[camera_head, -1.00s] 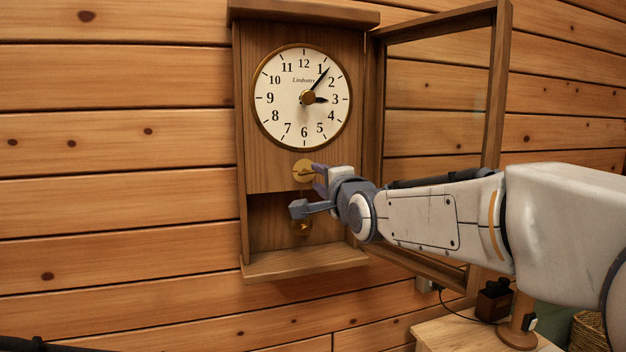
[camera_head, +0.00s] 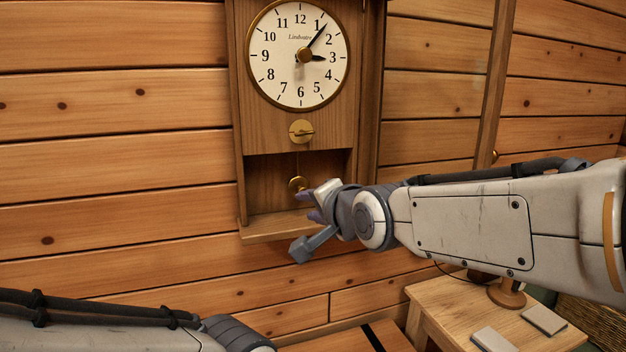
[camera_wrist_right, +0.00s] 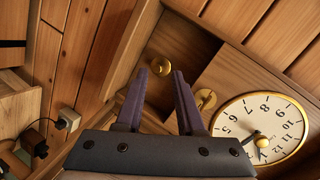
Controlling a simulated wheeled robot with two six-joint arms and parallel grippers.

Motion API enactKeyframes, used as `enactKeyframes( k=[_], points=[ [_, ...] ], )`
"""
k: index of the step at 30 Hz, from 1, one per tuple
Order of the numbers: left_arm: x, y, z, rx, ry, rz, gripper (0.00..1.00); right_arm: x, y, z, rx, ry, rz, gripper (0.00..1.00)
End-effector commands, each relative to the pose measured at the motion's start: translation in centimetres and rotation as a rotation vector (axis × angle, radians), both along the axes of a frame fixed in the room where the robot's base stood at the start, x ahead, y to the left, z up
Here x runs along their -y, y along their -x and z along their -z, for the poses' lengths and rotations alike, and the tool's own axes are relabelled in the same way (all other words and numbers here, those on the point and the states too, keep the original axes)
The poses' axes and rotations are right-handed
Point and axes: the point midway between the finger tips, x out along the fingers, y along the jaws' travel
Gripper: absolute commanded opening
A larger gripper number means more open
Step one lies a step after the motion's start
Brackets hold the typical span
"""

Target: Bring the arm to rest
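The wall clock (camera_head: 242,125) has a white dial (camera_head: 298,75); its glazed door (camera_head: 492,85) stands open to the right. A brass winding key piece (camera_head: 301,131) sits below the dial, also in the right wrist view (camera_wrist_right: 206,98). The brass pendulum bob (camera_head: 297,184) hangs in the lower recess, also in the wrist view (camera_wrist_right: 176,66). My right gripper (camera_head: 305,222) is in front of the clock's lower ledge, its fingers apart and nothing between them; it also shows in the wrist view (camera_wrist_right: 169,70). My left arm shows at the bottom left; its gripper is out of view.
A wooden table (camera_head: 440,300) stands at lower right, with two flat grey pieces (camera_head: 543,320) and a wooden stand (camera_head: 507,295). A wicker basket (camera_head: 595,315) is at the right edge. Left of the clock is bare log wall.

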Motion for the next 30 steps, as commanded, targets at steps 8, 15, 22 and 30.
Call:
enactKeyframes(
  k=[8, 15, 22, 30],
  points=[
    [0.0, 0.0, 0.0, 0.0, 0.0, 0.0, 0.0, -0.8, 14.0, 15.4, -0.317, 0.66, -0.509, 0.38],
    [0.0, 0.0, 0.0, 0.0, 0.0, 0.0, 0.0, 2.2, 24.5, 21.6, -0.47, 0.983, -0.966, 0.38],
    [0.0, 0.0, -2.9, -0.001, -0.001, 0.0, 0.0, 4.7, 29.9, 20.7, -0.535, 1.108, -1.241, 0.38],
    [0.0, 0.0, -9.5, 0.0, 0.0, 0.0, 0.0, 4.7, 29.8, 14.1, -0.534, 1.106, -1.236, 0.38]
  ],
)
